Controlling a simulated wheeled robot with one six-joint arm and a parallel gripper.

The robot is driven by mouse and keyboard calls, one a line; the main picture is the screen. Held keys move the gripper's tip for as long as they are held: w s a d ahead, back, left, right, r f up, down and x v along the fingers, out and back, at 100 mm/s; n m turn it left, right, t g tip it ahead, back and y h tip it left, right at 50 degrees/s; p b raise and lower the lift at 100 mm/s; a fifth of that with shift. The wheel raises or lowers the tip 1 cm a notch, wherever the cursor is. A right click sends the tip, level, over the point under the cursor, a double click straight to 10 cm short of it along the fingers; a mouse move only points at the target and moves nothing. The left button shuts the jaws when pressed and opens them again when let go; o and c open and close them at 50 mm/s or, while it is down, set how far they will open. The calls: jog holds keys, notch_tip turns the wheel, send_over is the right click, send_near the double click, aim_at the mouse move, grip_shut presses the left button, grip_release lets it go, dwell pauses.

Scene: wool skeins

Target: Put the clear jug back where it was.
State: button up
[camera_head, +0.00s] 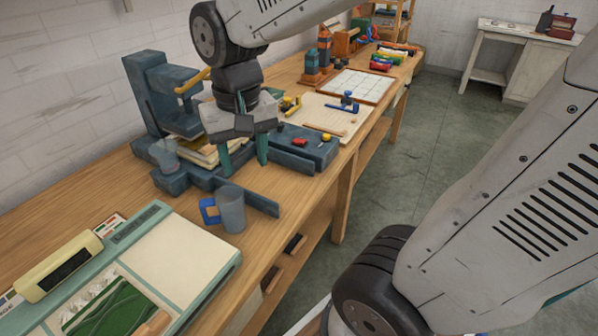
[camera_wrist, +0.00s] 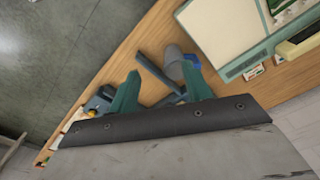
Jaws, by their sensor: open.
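A small see-through vessel (camera_head: 165,154), which looks like the clear jug, stands at the left foot of the blue-grey press in the head view. Its outline is faint against the press, and I cannot make it out in the wrist view. My gripper (camera_head: 244,164) is open and empty, with teal fingers pointing down over the bench, to the right of the vessel and apart from it. The fingers also show in the wrist view (camera_wrist: 160,72). A grey-blue cup (camera_head: 231,209) with a blue squared part at its left stands nearer the front; it also shows in the wrist view (camera_wrist: 174,55).
The blue-grey press (camera_head: 153,95) stands tall against the wall, with a long bar (camera_head: 247,196) at its base. A green-edged board (camera_head: 175,255) fills the near bench. Small tools and a white grid board (camera_head: 357,86) lie farther back. Bare wood shows left of the cup.

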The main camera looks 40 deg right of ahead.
jog(key=s+d+r+n, duration=0.2)
jog(key=s, duration=1)
jog(key=shift+d+n+t, duration=0.3)
dwell(1.3)
